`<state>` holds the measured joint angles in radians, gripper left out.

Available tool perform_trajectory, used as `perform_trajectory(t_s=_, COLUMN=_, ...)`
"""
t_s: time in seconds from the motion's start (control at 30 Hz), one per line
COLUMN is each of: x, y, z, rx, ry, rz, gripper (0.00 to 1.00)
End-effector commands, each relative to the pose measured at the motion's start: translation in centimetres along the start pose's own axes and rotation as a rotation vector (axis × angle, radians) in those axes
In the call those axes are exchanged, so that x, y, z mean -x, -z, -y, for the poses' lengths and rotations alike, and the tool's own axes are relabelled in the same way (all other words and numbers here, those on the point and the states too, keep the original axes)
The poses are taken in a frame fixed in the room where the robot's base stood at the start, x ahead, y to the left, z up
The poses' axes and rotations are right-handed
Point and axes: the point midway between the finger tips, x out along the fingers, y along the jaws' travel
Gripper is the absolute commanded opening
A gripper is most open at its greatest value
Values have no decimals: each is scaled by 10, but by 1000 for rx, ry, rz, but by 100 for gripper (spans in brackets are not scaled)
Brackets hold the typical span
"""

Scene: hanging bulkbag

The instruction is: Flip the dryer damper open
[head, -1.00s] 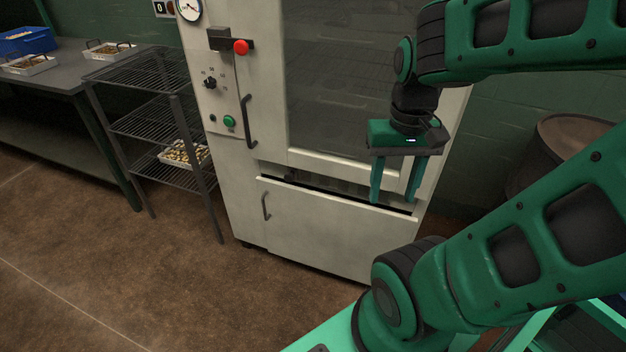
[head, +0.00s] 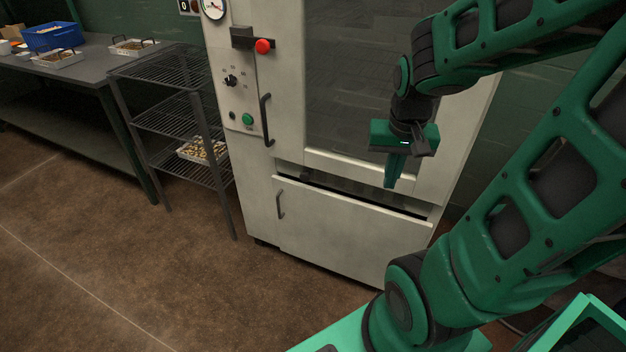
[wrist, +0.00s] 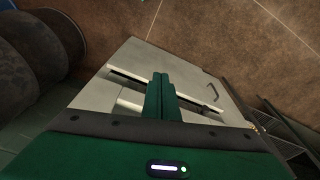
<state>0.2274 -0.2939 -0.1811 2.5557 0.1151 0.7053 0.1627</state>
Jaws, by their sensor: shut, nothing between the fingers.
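The dryer (head: 340,230) is a pale cabinet with a large glass door. On its upper left front is a dark block and bar (head: 243,38) with a red knob (head: 263,46), which looks like the damper lever. I cannot tell for certain whether it is the damper or how it is set. My gripper (head: 389,184) is shut and empty, fingers pointing down, in front of the lower right of the glass door. It is well right of and below the red knob. In the wrist view the shut fingers (wrist: 160,98) show over the dryer front; the red knob is not seen there.
A door handle (head: 266,120), a dial (head: 231,81) and a green button (head: 247,119) are on the dryer. A wire rack (head: 165,122) with a tray stands to the left, then a table (head: 85,78) with trays and a blue bin. Floor in front is clear.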

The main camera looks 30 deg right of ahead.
Motion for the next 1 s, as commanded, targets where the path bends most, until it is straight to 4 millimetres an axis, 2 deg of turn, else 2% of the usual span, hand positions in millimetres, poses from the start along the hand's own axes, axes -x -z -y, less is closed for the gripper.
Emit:
perform_trajectory(t_s=0.2, x=-40, y=46, z=31, rx=-63, ry=30, rz=-95, gripper=0)
perform_trajectory(t_s=0.5, x=-95, y=96, z=78, rx=-169, ry=126, rz=-215, gripper=0)
perform_trajectory(t_s=0.8, x=-144, y=128, z=124, rx=-289, ry=255, rz=-299, gripper=0)
perform_trajectory(t_s=1.0, x=-160, y=137, z=140, rx=-342, ry=310, rz=-325, gripper=0)
